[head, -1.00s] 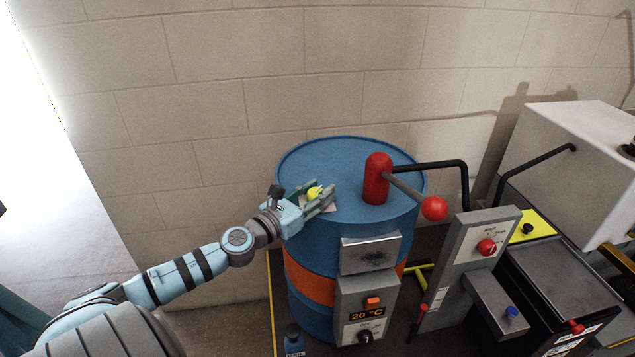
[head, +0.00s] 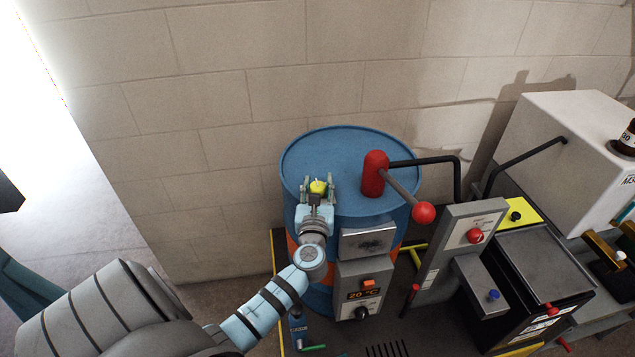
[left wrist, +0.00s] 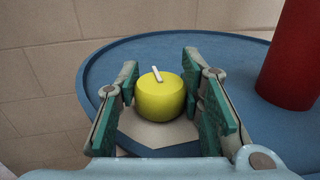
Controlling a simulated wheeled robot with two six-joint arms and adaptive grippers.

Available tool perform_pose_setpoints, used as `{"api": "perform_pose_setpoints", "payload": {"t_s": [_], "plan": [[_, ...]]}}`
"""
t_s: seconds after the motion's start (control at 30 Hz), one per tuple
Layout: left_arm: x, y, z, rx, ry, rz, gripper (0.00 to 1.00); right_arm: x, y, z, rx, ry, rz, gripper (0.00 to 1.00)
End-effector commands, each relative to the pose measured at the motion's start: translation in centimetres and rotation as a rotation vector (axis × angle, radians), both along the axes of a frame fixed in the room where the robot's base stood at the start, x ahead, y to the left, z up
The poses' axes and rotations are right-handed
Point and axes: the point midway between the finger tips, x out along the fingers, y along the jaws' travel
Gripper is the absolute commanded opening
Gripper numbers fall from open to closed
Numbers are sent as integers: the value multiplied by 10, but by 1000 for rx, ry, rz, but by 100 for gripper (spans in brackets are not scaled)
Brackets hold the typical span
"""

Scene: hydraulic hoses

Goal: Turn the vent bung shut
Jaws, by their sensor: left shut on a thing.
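The yellow vent bung (head: 318,187) sits on top of the blue drum (head: 345,146), left of a red hand pump. In the left wrist view the bung (left wrist: 161,98) is round, with a white line on top running nearly straight away from me, tilted slightly left. A pale plate (left wrist: 150,131) lies under it. My left gripper (head: 318,181) reaches over the drum's near edge and is shut on the bung, a green-padded finger on each side. My right gripper is not in view.
The red pump (head: 375,173) has a lever with a red ball (head: 423,212) and a black hose. A control box reading 20 °C (head: 362,290) is on the drum's front. A grey panel (head: 452,250) and a white cabinet (head: 560,150) stand to the right.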

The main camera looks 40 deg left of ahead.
Motion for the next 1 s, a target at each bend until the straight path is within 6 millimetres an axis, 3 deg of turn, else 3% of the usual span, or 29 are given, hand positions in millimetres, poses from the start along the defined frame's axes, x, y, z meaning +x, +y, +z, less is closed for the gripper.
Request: {"api": "perform_pose_setpoints", "payload": {"t_s": [0.53, 0.57, 0.7, 1.0], "plan": [[0, 0, 0, 1, 0, 32, 7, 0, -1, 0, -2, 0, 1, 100], [0, 0, 0, 1, 0, 32, 36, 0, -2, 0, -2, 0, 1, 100], [0, 0, 0, 0, 0, 31, 56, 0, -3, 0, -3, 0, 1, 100], [-2, -2, 0, 0, 0, 30, 56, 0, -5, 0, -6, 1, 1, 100]]}}
